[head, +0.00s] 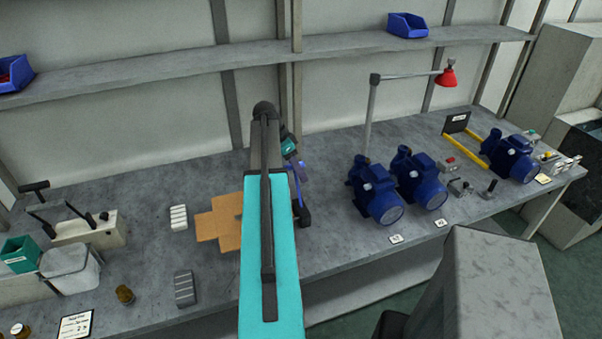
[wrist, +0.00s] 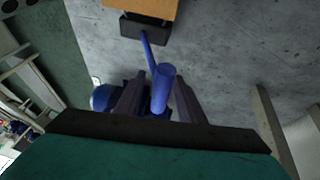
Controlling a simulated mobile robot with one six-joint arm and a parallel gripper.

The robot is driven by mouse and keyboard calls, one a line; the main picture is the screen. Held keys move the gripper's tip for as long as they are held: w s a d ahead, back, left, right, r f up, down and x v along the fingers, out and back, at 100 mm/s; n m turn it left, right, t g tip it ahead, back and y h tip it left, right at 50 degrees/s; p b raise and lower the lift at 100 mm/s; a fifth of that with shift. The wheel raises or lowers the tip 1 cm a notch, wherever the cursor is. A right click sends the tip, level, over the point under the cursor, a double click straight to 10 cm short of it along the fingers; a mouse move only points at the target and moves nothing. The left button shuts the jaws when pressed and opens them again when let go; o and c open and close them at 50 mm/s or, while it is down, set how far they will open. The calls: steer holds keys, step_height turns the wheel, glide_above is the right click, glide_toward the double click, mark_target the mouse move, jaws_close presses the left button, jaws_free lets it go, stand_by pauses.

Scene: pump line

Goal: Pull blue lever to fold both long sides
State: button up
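The blue lever (wrist: 162,78) rises from a black base (wrist: 145,27) beside the brown cardboard (wrist: 150,8) in the wrist view. In the head view the lever (head: 301,172) stands just right of my arm, its base (head: 306,214) partly hidden. The cardboard blank (head: 218,222) lies flat on the bench left of my arm, its right part covered by the arm. My gripper (wrist: 158,82) has its dark fingers apart on either side of the lever's handle, with a gap on the left; contact on the right cannot be told. In the head view my gripper (head: 289,147) is small beside the lever.
Blue pumps (head: 376,193) stand on the bench to the right, near a red lamp (head: 446,78). Grey-white blocks (head: 179,217) lie left of the cardboard. A white bin (head: 70,268) and a lever device (head: 88,231) stand farther left. A shelf (head: 150,72) runs behind.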

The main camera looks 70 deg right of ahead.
steer(key=shift+x, duration=0.9)
jaws_close()
